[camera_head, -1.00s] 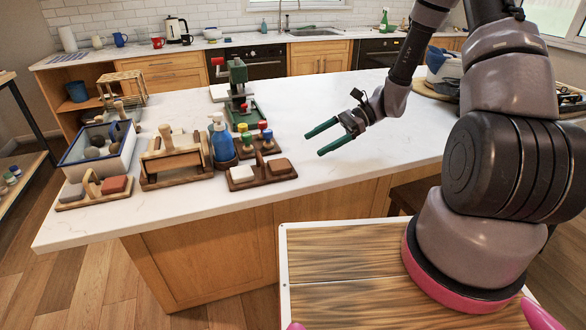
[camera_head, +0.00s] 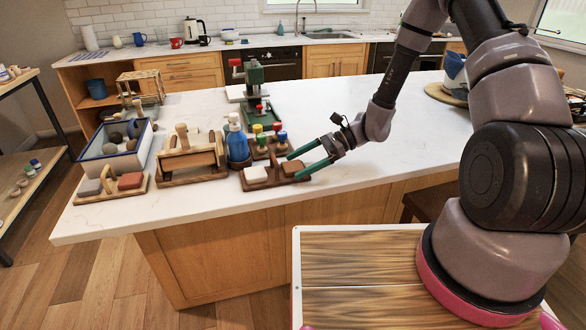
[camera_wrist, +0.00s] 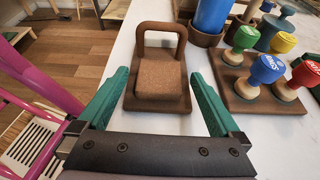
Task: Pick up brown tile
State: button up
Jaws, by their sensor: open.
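The brown tile (camera_head: 292,168) sits at the right end of a small wooden holder (camera_head: 262,185), beside a white tile (camera_head: 256,173). In the wrist view the brown tile (camera_wrist: 160,85) lies flat on the holder's base, in front of its arched handle (camera_wrist: 161,32). My gripper (camera_head: 295,166) has green fingers and is open and empty. In the wrist view the fingers of my gripper (camera_wrist: 160,76) are spread on either side of the holder end with the tile. I cannot tell whether the fingertips touch the holder.
Wooden stamps with coloured tops (camera_head: 268,138) and a blue pump bottle (camera_head: 237,147) stand close behind the holder. A second holder with a reddish tile (camera_head: 130,181) lies at the left, by a blue-rimmed tray (camera_head: 88,157).

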jog(key=c, duration=1.4)
jog(key=shift+r, duration=0.1)
